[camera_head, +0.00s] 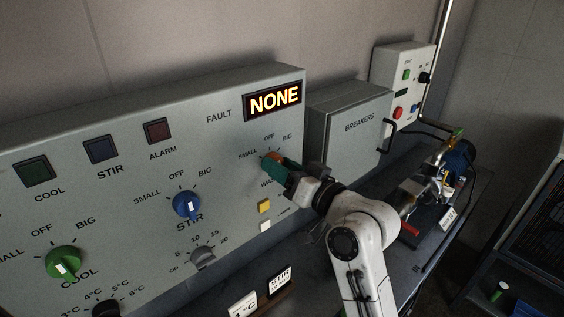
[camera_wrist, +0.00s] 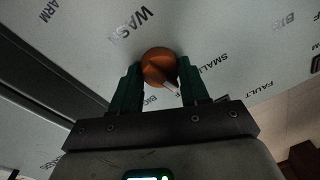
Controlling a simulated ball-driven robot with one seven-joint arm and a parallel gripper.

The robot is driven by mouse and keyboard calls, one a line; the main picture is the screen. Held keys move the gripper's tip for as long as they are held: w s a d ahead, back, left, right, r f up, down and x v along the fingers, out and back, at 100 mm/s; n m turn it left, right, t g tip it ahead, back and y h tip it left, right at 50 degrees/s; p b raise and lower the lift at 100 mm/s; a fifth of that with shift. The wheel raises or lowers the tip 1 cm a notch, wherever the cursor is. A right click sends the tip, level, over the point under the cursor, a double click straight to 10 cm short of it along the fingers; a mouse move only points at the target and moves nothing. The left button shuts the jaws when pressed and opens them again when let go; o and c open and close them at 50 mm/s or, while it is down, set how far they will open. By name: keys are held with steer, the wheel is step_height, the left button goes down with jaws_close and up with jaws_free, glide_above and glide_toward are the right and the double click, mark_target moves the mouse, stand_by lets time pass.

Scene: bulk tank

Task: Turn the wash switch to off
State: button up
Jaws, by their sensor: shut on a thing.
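The orange wash switch (camera_head: 271,157) is on the grey control panel, above the partly covered WASH label. SMALL, OFF and BIG are printed around it. My gripper (camera_head: 279,163) reaches it from the right, and its green fingers hide most of it. In the wrist view, the round orange knob (camera_wrist: 157,66) sits between my two green fingers (camera_wrist: 159,82), which are shut on it. Its white pointer points down-right, away from the WASH label and between BIG and SMALL.
The blue stir switch (camera_head: 187,204) and green cool switch (camera_head: 63,262) stand to the left. A yellow button (camera_head: 264,206) is just below my gripper. The breakers box (camera_head: 352,135) juts out at the right. The fault display (camera_head: 274,100) reads NONE.

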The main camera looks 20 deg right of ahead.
steer(key=shift+m+p, duration=0.55)
steer(key=shift+m, duration=0.75)
steer(key=shift+f, duration=0.1)
steer(key=o, duration=1.1)
steer(key=shift+c, duration=0.2)
steer(key=b+v, duration=0.2)
steer(key=v, duration=0.8)
steer(key=shift+s+d+b, duration=0.15)
steer(key=shift+s+b, duration=0.2)
steer(key=shift+s, duration=0.05)
steer(key=shift+f, duration=0.1)
